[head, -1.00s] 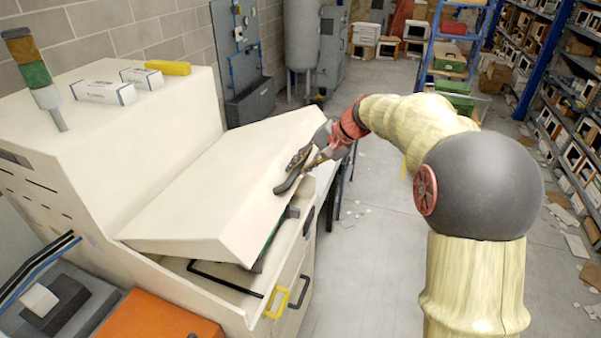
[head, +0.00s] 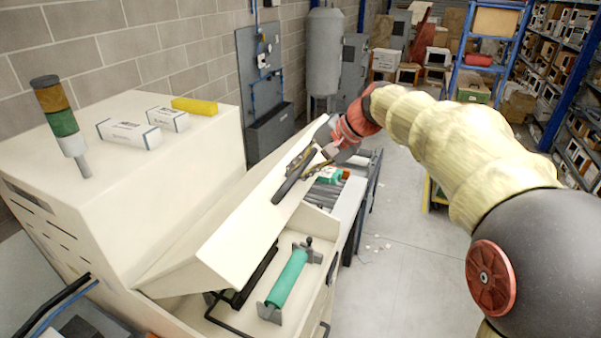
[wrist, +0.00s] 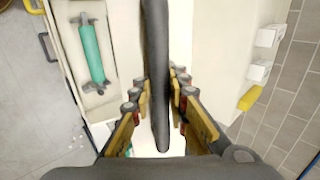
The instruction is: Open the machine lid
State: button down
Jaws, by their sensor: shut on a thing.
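The cream machine lid (head: 228,235) is tilted up, partly raised, with the machine's inside showing below its front edge. A dark bar handle (head: 293,178) is fixed on the lid's face. My gripper (head: 313,160) is at this handle, shut on it. In the wrist view the handle (wrist: 155,75) runs between the two fingers of my gripper (wrist: 158,100). Under the lid a green roller (head: 288,278) lies in a bracket, and it also shows in the wrist view (wrist: 92,52).
White boxes (head: 128,133) and a yellow block (head: 195,106) lie on the machine's top beside a signal tower (head: 62,122). A side table with rollers (head: 325,193) stands behind the lid. Shelves (head: 570,100) line the far right.

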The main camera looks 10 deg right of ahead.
jog(key=shift+r, duration=0.15)
jog(key=c, duration=2.2)
grip_release()
jog(key=shift+o, duration=1.4)
jog(key=shift+s+d, duration=0.1)
jog(key=shift+d, duration=0.1)
jog(key=shift+o, duration=0.9)
jog(key=v, duration=1.1)
jog(key=shift+d+r, duration=0.25)
jog(key=shift+r, duration=0.05)
jog(key=shift+s, duration=0.15)
